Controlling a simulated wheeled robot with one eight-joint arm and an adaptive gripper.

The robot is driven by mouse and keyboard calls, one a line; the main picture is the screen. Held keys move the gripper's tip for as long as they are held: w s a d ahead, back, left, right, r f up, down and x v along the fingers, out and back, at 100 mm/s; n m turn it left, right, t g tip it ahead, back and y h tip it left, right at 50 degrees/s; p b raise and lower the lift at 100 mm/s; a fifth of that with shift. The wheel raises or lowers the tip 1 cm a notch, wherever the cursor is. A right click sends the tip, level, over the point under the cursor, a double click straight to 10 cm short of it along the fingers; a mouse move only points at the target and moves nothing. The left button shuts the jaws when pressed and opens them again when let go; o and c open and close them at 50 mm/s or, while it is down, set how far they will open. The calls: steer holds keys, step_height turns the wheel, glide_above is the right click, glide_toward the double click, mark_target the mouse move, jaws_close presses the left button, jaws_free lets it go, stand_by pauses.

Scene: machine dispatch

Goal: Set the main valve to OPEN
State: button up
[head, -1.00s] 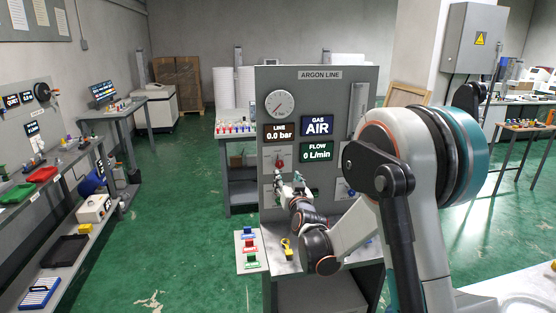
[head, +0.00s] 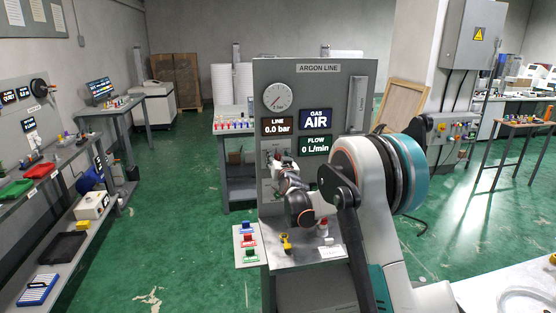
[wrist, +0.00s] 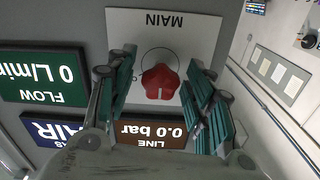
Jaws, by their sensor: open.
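The main valve is a red knob (wrist: 160,82) with a pale pointer mark, on a white plate (wrist: 200,25) labelled MAIN, upside down in the wrist view. My gripper (wrist: 161,70) is open, with one green-padded finger on each side of the knob. Gaps show between fingers and knob; I cannot tell whether the tips reach past its face. Position markings around the knob are too small or covered to read. In the head view, my gripper (head: 276,161) is in front of the panel's lower left and covers most of the valve.
The ARGON LINE panel (head: 345,82) carries a gauge (head: 277,97) and displays reading LINE 0.0 bar (head: 278,127), GAS AIR (head: 316,119) and FLOW 0 L/min (head: 315,145). A yellow item (head: 286,243) and coloured tags (head: 247,240) are on the shelf below.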

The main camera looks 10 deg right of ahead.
steer(key=c, duration=1.1)
steer(key=shift+m, duration=0.4)
steer(key=m+b, duration=0.1)
steer(key=m, duration=0.4)
steer(key=shift+m, duration=0.3)
steer(key=m+b, duration=0.1)
steer(key=m, duration=0.4)
steer(key=shift+d, duration=0.1)
steer(key=shift+m, duration=0.4)
